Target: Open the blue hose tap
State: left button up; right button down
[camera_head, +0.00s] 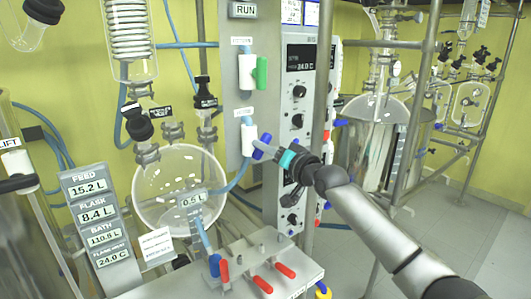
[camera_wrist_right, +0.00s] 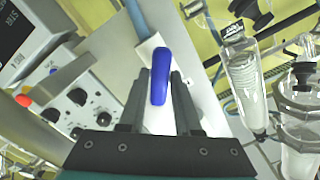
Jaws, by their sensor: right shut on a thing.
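The blue hose tap handle (camera_head: 264,147) is on a white valve body (camera_head: 248,140) mounted on the grey panel, below a green tap. My right gripper (camera_head: 272,152) reaches it from the right and is shut on the blue handle. In the right wrist view the blue handle (camera_wrist_right: 161,75) stands lengthwise between the two dark fingers (camera_wrist_right: 158,100). The white valve body (camera_wrist_right: 148,48) shows behind it. The handle is tilted in the head view. My left gripper is not in view.
A green tap (camera_head: 262,73) sits above on the same panel. A control box with knobs (camera_head: 297,120) stands right beside it. A round glass flask (camera_head: 180,190) is at left, and a plate with red-handled valves (camera_head: 262,270) is below.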

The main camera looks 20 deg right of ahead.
jog(key=shift+n, duration=3.3)
jog(key=c, duration=0.7)
grip_release()
jog(key=shift+v, duration=7.6)
